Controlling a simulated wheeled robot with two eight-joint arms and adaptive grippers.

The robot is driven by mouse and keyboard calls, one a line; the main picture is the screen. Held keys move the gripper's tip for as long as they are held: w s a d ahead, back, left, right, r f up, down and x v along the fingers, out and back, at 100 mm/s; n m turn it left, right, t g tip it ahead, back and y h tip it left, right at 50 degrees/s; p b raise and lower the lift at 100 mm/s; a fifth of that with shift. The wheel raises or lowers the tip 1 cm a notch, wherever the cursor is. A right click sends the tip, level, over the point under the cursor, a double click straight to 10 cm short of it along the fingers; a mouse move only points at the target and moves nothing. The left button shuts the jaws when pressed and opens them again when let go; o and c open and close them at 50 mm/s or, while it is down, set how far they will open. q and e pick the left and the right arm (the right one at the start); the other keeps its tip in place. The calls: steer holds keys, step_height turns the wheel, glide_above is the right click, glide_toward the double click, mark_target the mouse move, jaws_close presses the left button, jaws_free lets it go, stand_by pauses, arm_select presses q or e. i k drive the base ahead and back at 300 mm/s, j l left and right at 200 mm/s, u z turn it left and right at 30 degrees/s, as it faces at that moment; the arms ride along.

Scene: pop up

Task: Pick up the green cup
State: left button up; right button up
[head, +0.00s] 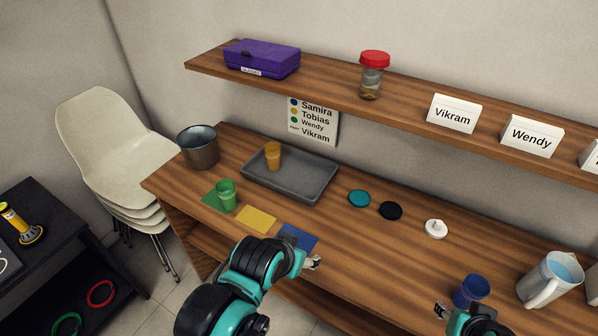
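The green cup (227,194) stands upright on the wooden counter, on the right part of a green square mat (215,201). It is translucent. My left gripper (315,263) is over the counter's front edge, to the right of and nearer than the cup, apart from it; its fingers are small in view and I cannot tell whether they are open. My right gripper (440,311) is at the bottom right, beside a blue cup (471,290), far from the green cup. Its fingers are partly cut off by the arm and the frame edge.
A grey tray (312,192) holding an orange cup (273,155) stands behind the green cup. A metal bucket (199,147) is at the back left. Yellow (257,219) and blue (299,238) mats lie to the right. A pitcher (550,279) stands far right. A shelf (330,92) hangs above.

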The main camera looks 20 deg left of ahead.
mark_target(225, 189)
steer(key=u, duration=1.5)
